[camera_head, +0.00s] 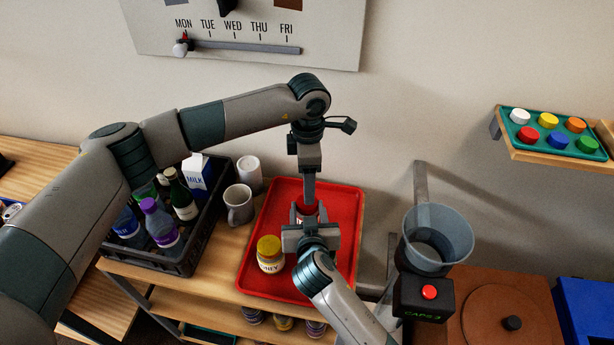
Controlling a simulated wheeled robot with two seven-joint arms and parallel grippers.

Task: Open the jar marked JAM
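A jar with a red lid (307,208) stands upright on the red tray (345,196). Its label is mostly hidden, so I cannot read a name on it. My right gripper (308,218) comes from the front, with its fingers on either side of the jar's body, close against it. My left gripper (309,198) points straight down from above, its tips at the red lid. Its fingers show edge-on, so their gap is hidden. A yellow-lidded jar (269,254), its label partly reading HONEY, stands to the left on the tray.
At right are a clear bin (437,242) above a CAPS counter (424,298) and a shelf of coloured caps (553,133).

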